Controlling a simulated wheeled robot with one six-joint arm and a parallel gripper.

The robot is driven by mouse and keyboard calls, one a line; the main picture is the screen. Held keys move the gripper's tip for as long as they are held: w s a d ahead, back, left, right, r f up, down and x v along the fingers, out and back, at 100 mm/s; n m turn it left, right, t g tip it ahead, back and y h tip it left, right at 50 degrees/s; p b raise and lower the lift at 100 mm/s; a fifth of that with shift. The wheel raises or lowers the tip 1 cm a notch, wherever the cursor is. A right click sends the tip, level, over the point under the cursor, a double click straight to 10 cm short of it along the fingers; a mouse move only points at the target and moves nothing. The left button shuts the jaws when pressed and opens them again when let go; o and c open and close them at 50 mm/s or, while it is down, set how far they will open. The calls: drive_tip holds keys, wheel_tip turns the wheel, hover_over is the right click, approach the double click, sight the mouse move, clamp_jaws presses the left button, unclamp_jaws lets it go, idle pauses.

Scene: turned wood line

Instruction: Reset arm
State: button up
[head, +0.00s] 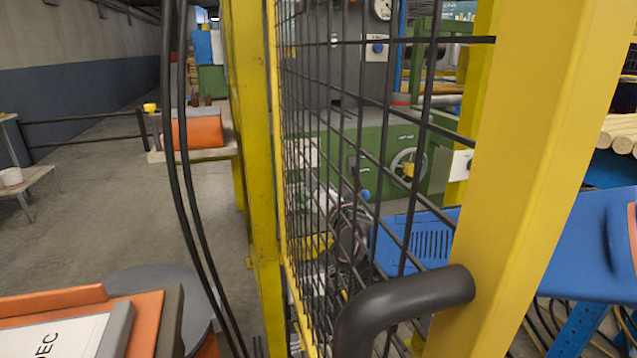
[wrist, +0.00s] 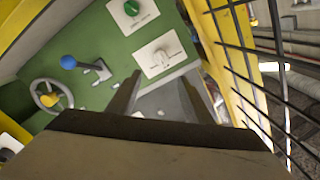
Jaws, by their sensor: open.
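My gripper (wrist: 160,98) shows in the wrist view, its two dark fingers apart with nothing between them. It is in front of a green machine panel (wrist: 110,35). The panel carries a blue-knobbed lever (wrist: 70,62), a grey handwheel (wrist: 52,98), a green knob (wrist: 131,8) and a white switch plate (wrist: 160,55). I see no contact between the fingers and these controls. In the head view I cannot clearly make out my gripper; a yellow-framed mesh guard (head: 345,130) stands in front of the green machine (head: 375,150).
Black mesh wires (wrist: 245,75) and a yellow post (wrist: 235,35) stand close on the right in the wrist view. In the head view, a thick black handle (head: 400,300) sits by a yellow post (head: 530,170). A blue bin (head: 412,240) is behind the mesh. Floor (head: 110,220) is open at left.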

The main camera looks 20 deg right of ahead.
drive_tip(key=shift+f, duration=0.1)
idle(0.3)
drive_tip(key=s+d+f+n+g, duration=0.3)
drive_tip(key=s+f+g, duration=0.3)
drive_tip(key=s, duration=0.7)
drive_tip(key=s+d+f+n+g, duration=0.4)
drive_tip(key=s+f+g, duration=0.3)
drive_tip(key=s+f, duration=0.3)
drive_tip(key=s, duration=0.3)
drive_tip(key=shift+d+n, duration=0.2)
drive_tip(key=shift+n, duration=0.2)
drive_tip(key=shift+w, duration=0.1)
idle(0.3)
